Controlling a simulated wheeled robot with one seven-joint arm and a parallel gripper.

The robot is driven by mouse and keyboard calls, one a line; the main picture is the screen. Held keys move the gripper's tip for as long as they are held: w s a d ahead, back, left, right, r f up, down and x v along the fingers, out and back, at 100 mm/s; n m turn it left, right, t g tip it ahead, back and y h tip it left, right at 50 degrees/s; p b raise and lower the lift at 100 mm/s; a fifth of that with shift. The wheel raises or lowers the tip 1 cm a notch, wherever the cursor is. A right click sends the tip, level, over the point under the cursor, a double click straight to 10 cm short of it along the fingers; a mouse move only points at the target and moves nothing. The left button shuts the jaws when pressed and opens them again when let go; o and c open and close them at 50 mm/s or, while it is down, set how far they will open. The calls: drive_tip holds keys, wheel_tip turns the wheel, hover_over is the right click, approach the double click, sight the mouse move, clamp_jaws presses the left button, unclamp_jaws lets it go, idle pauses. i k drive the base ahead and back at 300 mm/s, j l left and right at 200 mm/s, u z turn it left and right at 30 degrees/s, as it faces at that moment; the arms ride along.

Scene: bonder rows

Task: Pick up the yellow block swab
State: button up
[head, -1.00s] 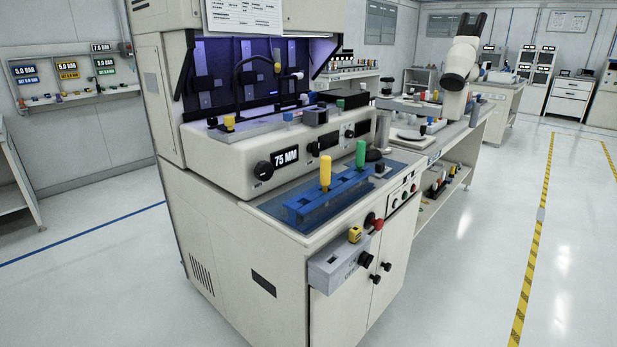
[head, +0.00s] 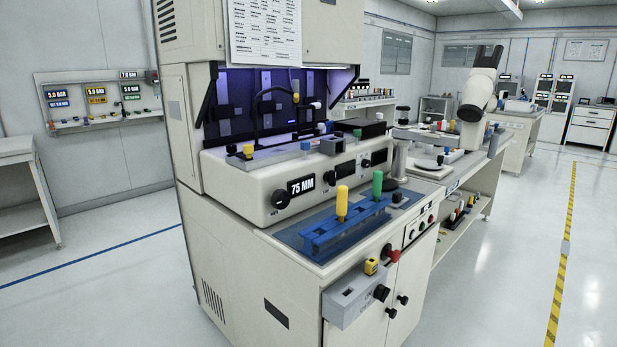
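A tall yellow-handled piece (head: 342,203) stands upright in the blue slotted block (head: 325,233) on the front worktop of the machine. A green-handled piece (head: 377,185) stands upright in the same block, to its right. A small yellow block-shaped piece (head: 371,266) sits on the grey box at the machine's front. Another small yellow-topped piece (head: 248,150) stands on the machine's upper ledge at left. I cannot tell from their looks which of these is the yellow block swab. My gripper is not in view.
The grey box (head: 343,305) juts from the machine's front near black and red knobs. A bench with a white microscope-like arm (head: 479,88) stands behind at right. The floor (head: 500,290) is clear at right, up to a yellow-black line.

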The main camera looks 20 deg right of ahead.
sight(342, 190)
drive_tip(key=i+j+z, duration=0.1)
drive_tip(key=i+j, duration=0.3)
drive_tip(key=i+j+z, duration=0.15)
drive_tip(key=i+j, duration=0.25)
drive_tip(key=i, duration=0.25)
